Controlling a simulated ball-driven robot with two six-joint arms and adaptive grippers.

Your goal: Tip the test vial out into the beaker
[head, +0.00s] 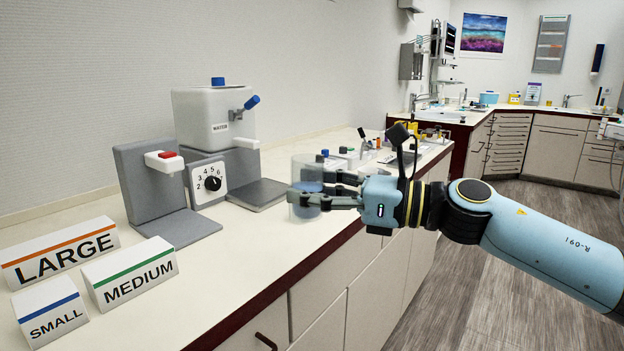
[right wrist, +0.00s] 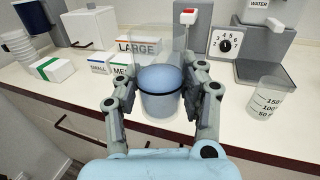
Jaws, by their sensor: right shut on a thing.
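My right gripper (head: 318,194) is shut on a clear, round, wide vessel (head: 305,168), which I take to be the test vial. Blue liquid fills its lower part. It also shows upright between the fingers (right wrist: 161,90) in the right wrist view, at the counter's front edge. A clear beaker (right wrist: 263,100) with 50, 100 and 150 marks stands on the counter to the right of the vial in that view. It looks empty and is apart from the gripper. In the head view I cannot clearly make it out behind the hand. My left gripper is out of view.
A water dispenser (head: 214,121) with a dial and a grey stand with a red button (head: 150,172) are on the counter. Signs LARGE (head: 62,256), MEDIUM (head: 130,273) and SMALL (head: 52,314) stand at the near left. Small items (head: 350,153) lie further along.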

